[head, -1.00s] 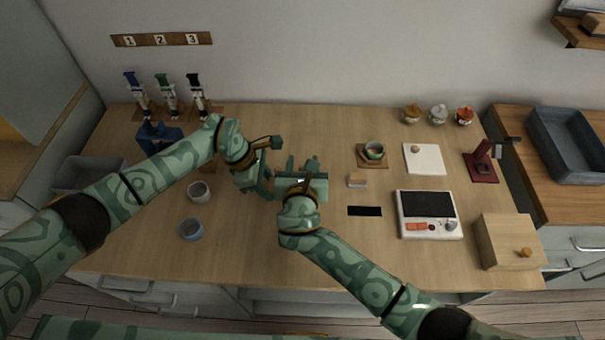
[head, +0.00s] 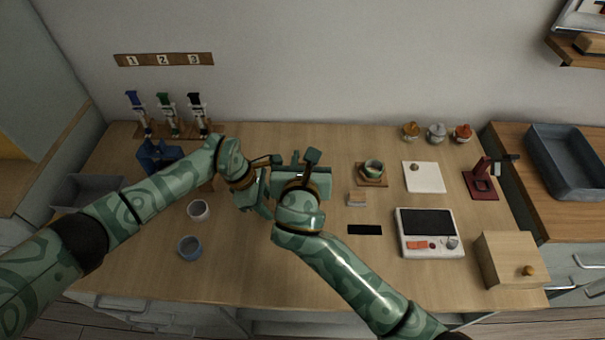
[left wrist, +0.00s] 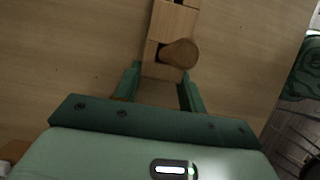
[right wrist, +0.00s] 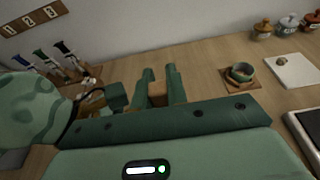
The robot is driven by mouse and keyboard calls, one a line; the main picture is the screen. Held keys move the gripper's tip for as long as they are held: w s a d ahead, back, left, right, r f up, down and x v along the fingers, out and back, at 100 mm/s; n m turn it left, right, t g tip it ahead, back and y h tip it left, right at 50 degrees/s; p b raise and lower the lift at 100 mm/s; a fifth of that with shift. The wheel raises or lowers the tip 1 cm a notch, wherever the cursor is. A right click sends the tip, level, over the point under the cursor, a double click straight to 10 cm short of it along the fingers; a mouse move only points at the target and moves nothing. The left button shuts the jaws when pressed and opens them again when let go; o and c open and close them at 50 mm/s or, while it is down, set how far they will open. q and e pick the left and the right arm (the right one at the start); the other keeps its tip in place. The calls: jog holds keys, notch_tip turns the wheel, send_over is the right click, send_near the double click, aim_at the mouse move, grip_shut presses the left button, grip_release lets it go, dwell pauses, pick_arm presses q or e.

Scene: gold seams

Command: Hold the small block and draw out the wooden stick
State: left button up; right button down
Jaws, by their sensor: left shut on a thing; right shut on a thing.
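In the left wrist view a small light wooden block (left wrist: 152,68) sits between the fingers of my left gripper (left wrist: 160,88), which is shut on it. A round wooden stick end (left wrist: 180,53) stands out beside the block, and more pale wood (left wrist: 174,20) continues above it. In the right wrist view my right gripper (right wrist: 159,82) is shut on a brown wooden piece (right wrist: 158,96); I cannot tell how much of it is the stick. In the head view my left gripper (head: 262,190) and right gripper (head: 303,160) are close together, and they hide the wooden pieces.
Two cups (head: 190,247) stand at the left front. A bowl (head: 373,169) stands behind. The front middle of the table is clear.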

pick_arm(q)
jog(key=o, duration=1.2)
jog(key=v, duration=1.2)
